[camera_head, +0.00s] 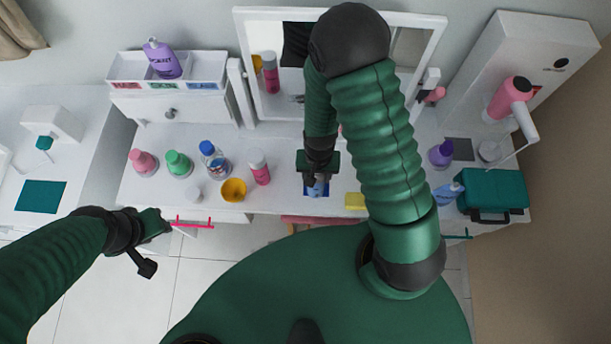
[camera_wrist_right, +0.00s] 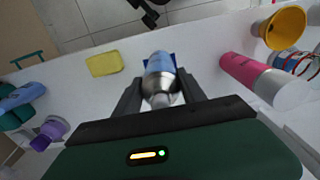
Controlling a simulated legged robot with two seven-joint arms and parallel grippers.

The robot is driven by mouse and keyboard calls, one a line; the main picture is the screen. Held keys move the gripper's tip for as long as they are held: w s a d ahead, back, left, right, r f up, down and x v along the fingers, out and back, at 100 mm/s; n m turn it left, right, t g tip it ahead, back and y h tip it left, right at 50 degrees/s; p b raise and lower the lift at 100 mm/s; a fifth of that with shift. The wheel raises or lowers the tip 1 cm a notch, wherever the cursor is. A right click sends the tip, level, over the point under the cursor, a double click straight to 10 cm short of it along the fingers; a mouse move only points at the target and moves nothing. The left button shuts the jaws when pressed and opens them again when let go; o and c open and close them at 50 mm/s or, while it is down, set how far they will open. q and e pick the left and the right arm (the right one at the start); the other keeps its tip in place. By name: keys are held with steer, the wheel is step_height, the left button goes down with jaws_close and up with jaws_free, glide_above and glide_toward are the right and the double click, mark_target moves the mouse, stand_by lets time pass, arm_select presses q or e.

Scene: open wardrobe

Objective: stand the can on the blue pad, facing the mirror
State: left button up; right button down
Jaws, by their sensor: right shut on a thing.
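My right gripper (camera_head: 318,172) is shut on a blue and silver can (camera_wrist_right: 160,66), with a finger on each side of it. The can's silver end faces the wrist camera. In the head view only a light blue part of the can (camera_head: 318,188) shows below the gripper. The blue pad (camera_head: 308,191) lies right under it, mostly covered. I cannot tell whether the can touches the pad. The mirror (camera_head: 270,104) stands behind, partly hidden by my right arm. My left gripper (camera_head: 152,246) hangs at the left, away from the can; its finger opening is unclear.
Left of the pad stand a pink bottle (camera_head: 260,170) and a yellow bowl (camera_head: 234,189). A yellow sponge-like block (camera_head: 355,201) lies to the right. Farther right are a purple bottle (camera_head: 440,154) and a teal case (camera_head: 493,190). The counter's front edge is close to the pad.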

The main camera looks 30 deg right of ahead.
steer(key=s+a+m+p, duration=0.1)
steer(key=s+m+p, duration=0.55)
steer(key=s, duration=0.55)
steer(key=w+b, duration=0.3)
steer(key=b, duration=0.2)
steer(key=w+d+b, duration=0.1)
steer(key=w+b, duration=0.3)
steer(key=b, duration=0.1)
steer(key=w+d+b, duration=0.1)
steer(key=w+b, duration=0.3)
steer(key=b, duration=0.1)
steer(key=shift+d+f, duration=0.15)
steer(key=w+d+f+b, duration=0.1)
steer(key=w+f+b, duration=0.3)
steer(key=shift+w+b, duration=0.25)
steer(key=shift+b, duration=0.05)
steer(key=c, duration=0.7)
jaws_free()
steer(key=shift+d, duration=0.1)
steer(key=shift+o, duration=0.2)
